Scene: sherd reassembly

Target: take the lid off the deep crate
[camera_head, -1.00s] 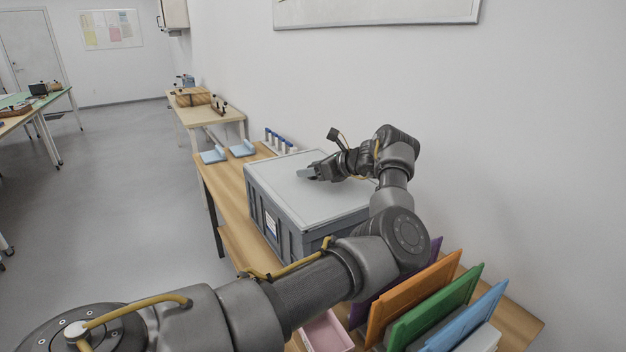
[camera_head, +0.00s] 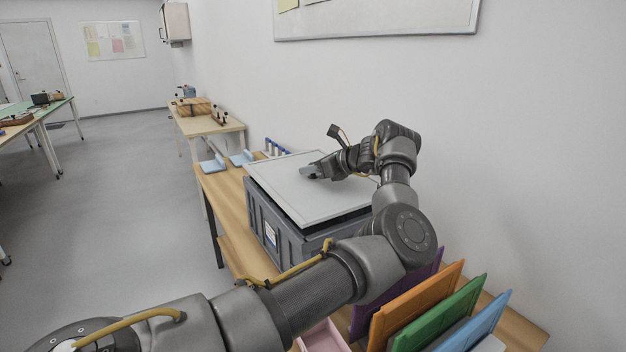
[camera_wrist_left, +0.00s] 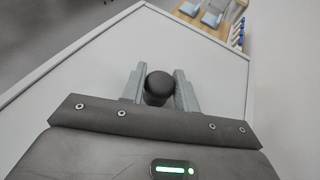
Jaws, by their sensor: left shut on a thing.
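The deep crate (camera_head: 268,222) is a dark grey box on the wooden table. Its light grey flat lid (camera_head: 300,195) is raised a little above the crate's rim, with a dark gap showing along the near left side. My left gripper (camera_head: 312,171) is over the lid's middle. In the left wrist view its fingers (camera_wrist_left: 159,88) are shut on the round black knob (camera_wrist_left: 158,84) of the lid (camera_wrist_left: 85,75). In the head view the knob is hidden by the gripper. My right gripper is not in view.
Upright purple, orange, green and blue boards (camera_head: 435,312) stand in front of the crate, with a pink tray (camera_head: 325,338) beside them. Blue-capped tubes (camera_head: 275,149) and light blue stands (camera_head: 240,158) are behind it. The wall is close on the right; open floor lies left.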

